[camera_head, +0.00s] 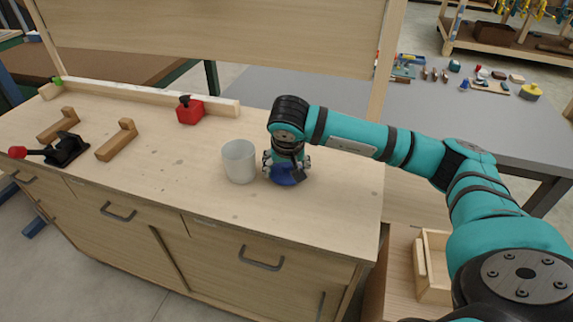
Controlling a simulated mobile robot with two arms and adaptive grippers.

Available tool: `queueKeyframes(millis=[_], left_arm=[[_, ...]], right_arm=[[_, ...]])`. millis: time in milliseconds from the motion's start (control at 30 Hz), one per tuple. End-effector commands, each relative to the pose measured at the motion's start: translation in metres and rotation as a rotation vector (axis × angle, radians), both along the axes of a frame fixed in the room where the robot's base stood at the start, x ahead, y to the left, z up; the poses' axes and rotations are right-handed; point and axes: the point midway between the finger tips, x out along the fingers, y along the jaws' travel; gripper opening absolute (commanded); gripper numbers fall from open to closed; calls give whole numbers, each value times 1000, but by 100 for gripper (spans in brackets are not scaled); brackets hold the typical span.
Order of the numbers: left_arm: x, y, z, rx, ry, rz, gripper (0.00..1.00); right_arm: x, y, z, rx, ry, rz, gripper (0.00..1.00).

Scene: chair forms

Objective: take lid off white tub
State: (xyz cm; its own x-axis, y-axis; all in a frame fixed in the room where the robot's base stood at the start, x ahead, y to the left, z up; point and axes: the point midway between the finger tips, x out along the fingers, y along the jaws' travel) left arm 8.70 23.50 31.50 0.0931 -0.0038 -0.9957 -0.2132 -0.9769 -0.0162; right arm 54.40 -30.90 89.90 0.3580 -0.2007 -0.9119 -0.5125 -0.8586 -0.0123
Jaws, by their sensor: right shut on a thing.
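The white tub (240,162) stands upright on the wooden workbench (200,215), right of the bench's middle. No lid shows on its top. My right gripper (286,172) is just right of the tub, pointing down, shut on a round blue lid (284,178). The lid is low over the bench top beside the tub; I cannot tell whether it touches the wood. The fingers and wrist partly cover the lid. My left gripper is not in view.
A red block-like thing (190,110) stands behind, near a wooden rail (140,96). Wooden pieces (117,140) and a black clamp with a red handle (62,149) lie at the left. The bench front is clear. A grey table (440,115) holds small items.

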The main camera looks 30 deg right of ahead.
Motion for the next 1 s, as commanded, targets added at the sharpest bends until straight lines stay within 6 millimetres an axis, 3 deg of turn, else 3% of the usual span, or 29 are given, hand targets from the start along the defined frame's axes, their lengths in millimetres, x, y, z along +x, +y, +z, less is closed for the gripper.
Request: queueKeyframes(millis=[367,400,567,1000], left_arm=[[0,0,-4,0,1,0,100],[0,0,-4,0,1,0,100],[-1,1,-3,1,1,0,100],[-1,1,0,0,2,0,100]], right_arm=[[0,0,-7,0,-2,-1,37],[0,0,-7,0,-2,-1,76],[0,0,-6,1,-2,-1,97],[-2,2,4,2,-5,1,98]])
